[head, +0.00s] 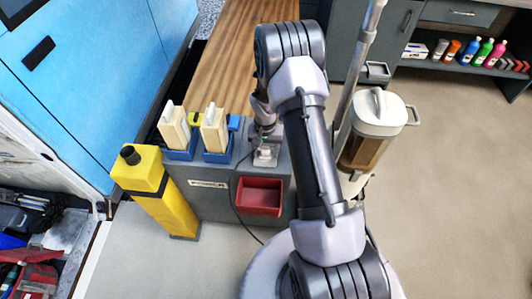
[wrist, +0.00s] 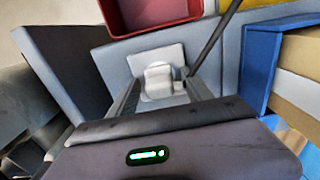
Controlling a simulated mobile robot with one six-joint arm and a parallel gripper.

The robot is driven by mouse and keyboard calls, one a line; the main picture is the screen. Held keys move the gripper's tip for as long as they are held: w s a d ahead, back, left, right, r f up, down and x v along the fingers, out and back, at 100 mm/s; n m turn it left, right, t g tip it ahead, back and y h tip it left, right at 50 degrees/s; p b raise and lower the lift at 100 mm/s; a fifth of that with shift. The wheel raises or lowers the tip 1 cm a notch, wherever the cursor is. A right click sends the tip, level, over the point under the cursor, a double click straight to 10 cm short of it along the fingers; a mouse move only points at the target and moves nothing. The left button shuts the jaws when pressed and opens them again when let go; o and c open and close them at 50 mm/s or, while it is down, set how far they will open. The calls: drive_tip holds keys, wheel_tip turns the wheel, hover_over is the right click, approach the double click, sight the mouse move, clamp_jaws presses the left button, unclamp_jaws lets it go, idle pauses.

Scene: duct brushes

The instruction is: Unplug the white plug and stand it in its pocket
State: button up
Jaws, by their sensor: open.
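The white plug (wrist: 158,76) sits on a pale socket plate (wrist: 174,53) on the grey console, with a dark cable running from it. In the head view the plug (head: 266,154) shows small at the console top, just below my gripper (head: 265,142). In the wrist view my gripper (wrist: 163,86) is open, one finger on each side of the plug. I cannot tell whether the fingers touch it. An open red bin (head: 260,196) is on the console front; it also shows in the wrist view (wrist: 155,14). I cannot tell which container is the plug's pocket.
Two blue holders (head: 217,156) with cream blocks (head: 214,130) stand left of the plug. A yellow post (head: 168,195) stands at the console's left end. The cable hangs beside the red bin. A canister vacuum (head: 375,125) stands right of my arm. The floor further right is clear.

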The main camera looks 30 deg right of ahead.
sight(266, 148)
idle(0.4)
clamp_jaws()
drive_tip(key=shift+r, duration=0.1)
drive_tip(key=shift+r+p, duration=1.75)
drive_tip(key=shift+r, duration=1.15)
wheel_tip(266, 148, up, 3)
drive_tip(key=shift+r+p, duration=0.1)
drive_tip(key=shift+p, duration=0.9)
